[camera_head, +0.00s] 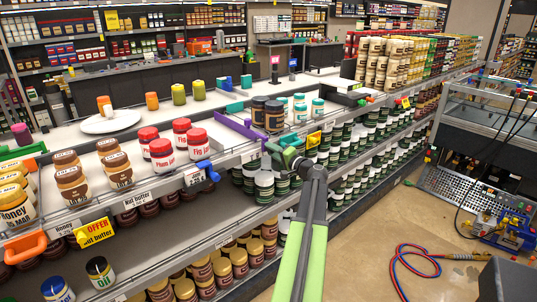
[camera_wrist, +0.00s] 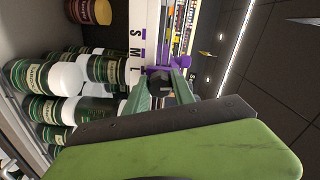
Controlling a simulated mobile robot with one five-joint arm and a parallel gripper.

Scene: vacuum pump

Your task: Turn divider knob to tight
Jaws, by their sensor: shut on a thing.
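The purple divider (camera_head: 238,127) lies across the upper shelf, its front end near my gripper (camera_head: 276,154). In the wrist view, my gripper (camera_wrist: 161,88) has its two green-grey fingers closed around the end of the purple divider knob (camera_wrist: 157,71). Purple shows just beyond the fingertips; the part between the fingers is dark and mostly hidden. Beside the knob is a white strip (camera_wrist: 145,20) with the letters S, M and L. The knob's exact setting cannot be told. In the head view my gripper covers the knob.
Red-lidded jars (camera_head: 162,154) stand left of my gripper. Green jars with white lids (camera_wrist: 108,70) fill the shelf below, close to my fingers. Open floor (camera_head: 400,225) lies right.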

